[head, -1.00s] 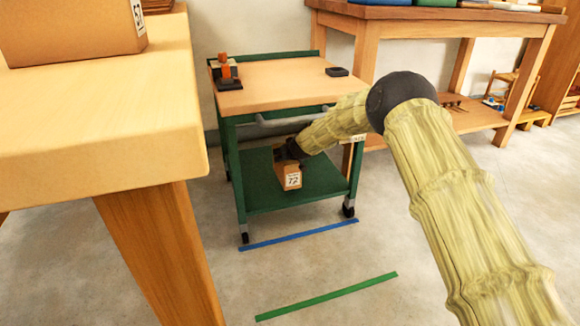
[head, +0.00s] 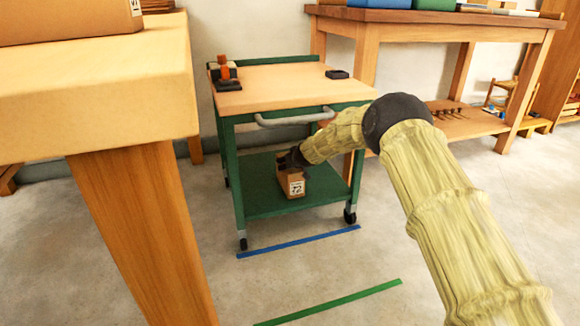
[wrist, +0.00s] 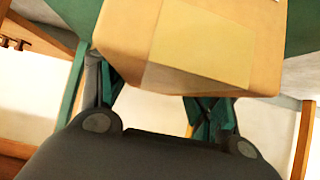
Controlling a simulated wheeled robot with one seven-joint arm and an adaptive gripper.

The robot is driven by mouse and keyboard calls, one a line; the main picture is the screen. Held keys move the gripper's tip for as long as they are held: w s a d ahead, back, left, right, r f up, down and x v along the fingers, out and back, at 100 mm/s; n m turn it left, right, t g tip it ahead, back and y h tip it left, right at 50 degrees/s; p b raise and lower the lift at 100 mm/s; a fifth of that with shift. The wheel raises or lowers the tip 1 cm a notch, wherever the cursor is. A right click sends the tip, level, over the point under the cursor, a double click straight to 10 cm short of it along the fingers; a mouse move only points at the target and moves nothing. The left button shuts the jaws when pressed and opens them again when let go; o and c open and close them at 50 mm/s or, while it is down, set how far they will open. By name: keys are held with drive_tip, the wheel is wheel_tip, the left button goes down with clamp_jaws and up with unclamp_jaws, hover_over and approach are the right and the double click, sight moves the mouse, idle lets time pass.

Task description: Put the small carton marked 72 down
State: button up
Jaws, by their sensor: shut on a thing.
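The small carton marked 72 (head: 291,183) is brown with a white label, at the lower green shelf (head: 262,203) of the cart. My gripper (head: 291,158) is shut on it from above and behind. In the wrist view the carton (wrist: 190,45) fills the top middle, tilted in the picture, between the fingers of my gripper (wrist: 165,105). I cannot tell whether the carton's underside touches the shelf.
The cart's wooden top (head: 280,88) is above the shelf, with a grey handle (head: 295,117) in front. A dark block (head: 337,74) lies on top. A wooden table (head: 95,90) stands close at left. Bare shelf shows in front of the carton. A workbench (head: 440,13) stands behind.

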drive_tip(key=o, duration=1.7)
drive_tip(key=shift+o, duration=0.2)
